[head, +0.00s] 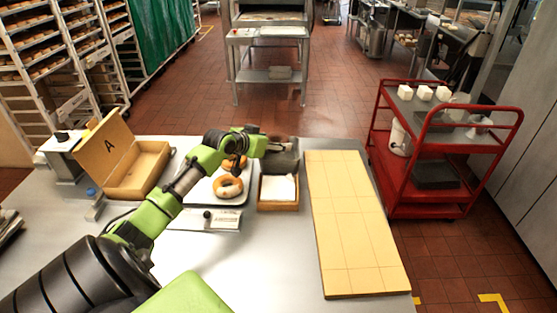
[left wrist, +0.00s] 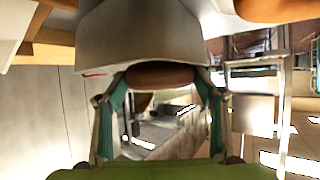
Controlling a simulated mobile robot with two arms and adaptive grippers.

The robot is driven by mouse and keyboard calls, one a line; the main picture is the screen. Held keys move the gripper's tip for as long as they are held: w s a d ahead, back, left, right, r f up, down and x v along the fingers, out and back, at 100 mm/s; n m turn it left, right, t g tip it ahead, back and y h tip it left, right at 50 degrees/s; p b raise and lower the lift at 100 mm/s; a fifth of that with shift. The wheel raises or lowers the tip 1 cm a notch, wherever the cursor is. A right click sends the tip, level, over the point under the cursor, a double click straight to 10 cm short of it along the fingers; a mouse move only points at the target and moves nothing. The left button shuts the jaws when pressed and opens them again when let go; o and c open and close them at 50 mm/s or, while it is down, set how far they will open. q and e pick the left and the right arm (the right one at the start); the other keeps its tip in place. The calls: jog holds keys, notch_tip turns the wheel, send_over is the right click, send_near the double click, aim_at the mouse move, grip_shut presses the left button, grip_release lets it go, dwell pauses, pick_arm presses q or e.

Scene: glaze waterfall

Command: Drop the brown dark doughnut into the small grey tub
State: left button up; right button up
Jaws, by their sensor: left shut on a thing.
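My left gripper (head: 272,146) reaches in from the left to the small grey tub (head: 287,160) at the back of the table. In the left wrist view, the brown dark doughnut (left wrist: 160,76) is between the teal fingertips of my left gripper, which is shut on it. The grey tub (left wrist: 140,38) fills the upper middle there, right beside the doughnut. I cannot tell whether the doughnut is over the tub's opening. In the head view the held doughnut is hardly visible. My right gripper is not in view.
A pale tray (head: 236,199) holds a ring doughnut (head: 228,187) and another partly behind my arm. A paper-lined tan box (head: 278,205) stands in front of the tub. A long tan board (head: 355,225) lies to the right. An open cardboard box (head: 140,180) stands left.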

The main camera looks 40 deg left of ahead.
pick_arm(q)
jog(key=o, duration=1.2)
jog(key=shift+c, duration=0.2)
jog(key=shift+s, duration=0.1)
jog(key=v, duration=1.2)
jog(key=shift+d, duration=0.2)
